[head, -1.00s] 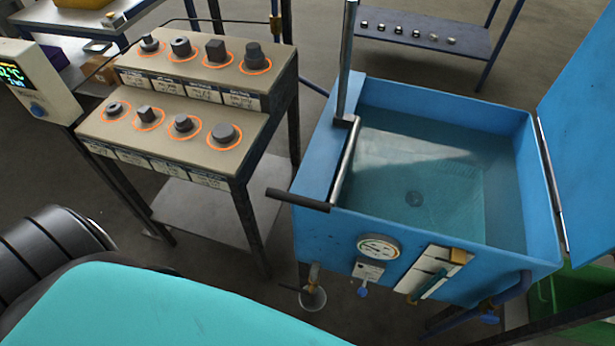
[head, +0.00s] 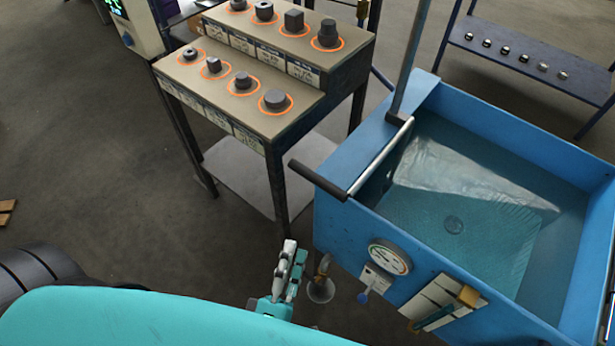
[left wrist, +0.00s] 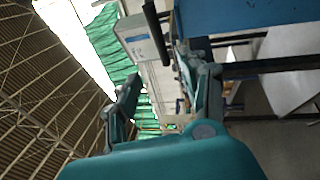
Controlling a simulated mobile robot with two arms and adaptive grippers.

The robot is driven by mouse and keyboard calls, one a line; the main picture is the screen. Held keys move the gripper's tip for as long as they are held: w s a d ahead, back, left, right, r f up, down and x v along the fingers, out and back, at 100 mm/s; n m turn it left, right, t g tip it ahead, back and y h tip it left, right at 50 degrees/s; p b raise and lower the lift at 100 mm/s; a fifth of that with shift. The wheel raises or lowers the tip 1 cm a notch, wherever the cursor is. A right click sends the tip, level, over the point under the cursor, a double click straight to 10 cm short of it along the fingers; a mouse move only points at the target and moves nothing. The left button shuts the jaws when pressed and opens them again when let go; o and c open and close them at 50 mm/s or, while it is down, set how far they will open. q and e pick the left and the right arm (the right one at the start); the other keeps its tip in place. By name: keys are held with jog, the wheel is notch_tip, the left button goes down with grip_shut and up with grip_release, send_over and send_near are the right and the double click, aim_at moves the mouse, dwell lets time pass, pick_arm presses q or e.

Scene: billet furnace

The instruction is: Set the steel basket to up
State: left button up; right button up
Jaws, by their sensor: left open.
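The blue tank (head: 345,230) stands at the right in the head view, filled with water. A fine-textured panel (head: 430,215), apparently the steel basket, lies low under the water; its edges are blurred. A steel lever rod (head: 382,158) with a black grip (head: 318,181) runs over the tank's left side, beside an upright post (head: 412,60). My left gripper (head: 291,247) is open and empty, low in front of the tank's left corner, below and apart from the black grip. In the left wrist view, a black bar (left wrist: 156,32) shows just beyond the open fingers. My right gripper is out of view.
A two-step stand (head: 228,107) with several dark metal pieces is left of the tank. A low blue shelf (head: 530,55) is behind.

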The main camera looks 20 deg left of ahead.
pick_arm(q)
jog(key=p, duration=0.1)
send_near(314, 177)
jog(key=w, duration=0.3)
jog(key=w+p, duration=0.1)
jog(key=w, duration=0.3)
jog(key=w+r, duration=0.1)
jog(key=w, duration=0.2)
jog(key=shift+w+a+p, duration=0.25)
jog(key=shift+a+p, duration=0.05)
jog(key=shift+p, duration=0.1)
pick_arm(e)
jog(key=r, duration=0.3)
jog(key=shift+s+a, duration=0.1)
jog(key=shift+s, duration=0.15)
pick_arm(q)
jog(key=c, duration=0.9)
grip_shut()
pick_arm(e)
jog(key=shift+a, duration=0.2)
